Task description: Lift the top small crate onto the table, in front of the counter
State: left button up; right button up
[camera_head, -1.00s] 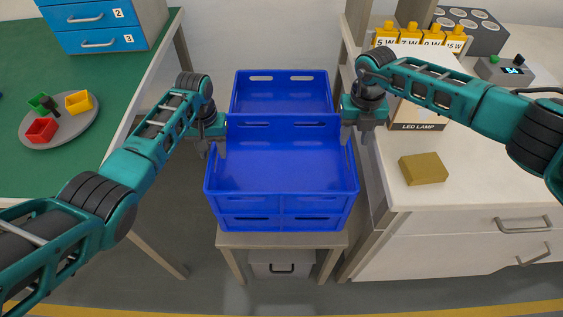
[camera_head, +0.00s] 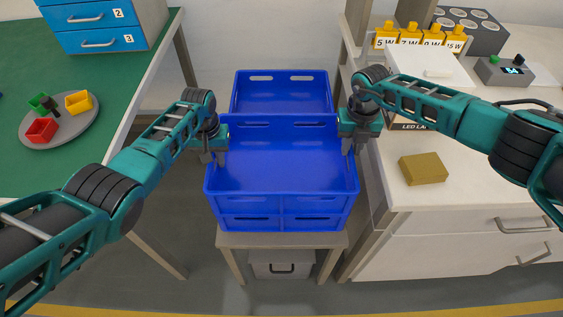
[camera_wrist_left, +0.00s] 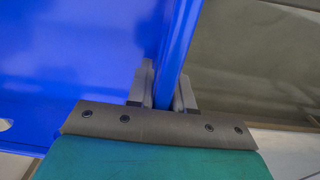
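The top small blue crate (camera_head: 275,165) is empty and open at the top. It sits on another blue crate (camera_head: 282,222) on a low stand. My left gripper (camera_head: 214,157) is at its left wall, with one finger on each side. The left wrist view shows the wall (camera_wrist_left: 180,40) between the two fingers (camera_wrist_left: 163,92), very close to both; whether they press on it is unclear. My right gripper (camera_head: 352,148) is at the right wall, fingers pointing down around its rim; its grip cannot be made out.
Another blue crate (camera_head: 281,92) stands behind. A green-topped table (camera_head: 75,165) with a plate (camera_head: 62,132) of colored pieces is at left. The white counter (camera_head: 470,180) at right carries a lamp box, a yellow-brown block (camera_head: 423,168) and a tester (camera_head: 508,70).

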pick_arm(q)
grip_shut()
pick_arm(e)
grip_shut()
pick_arm(q)
jog(key=shift+r, duration=0.1)
pick_arm(e)
jog(key=shift+r, duration=0.15)
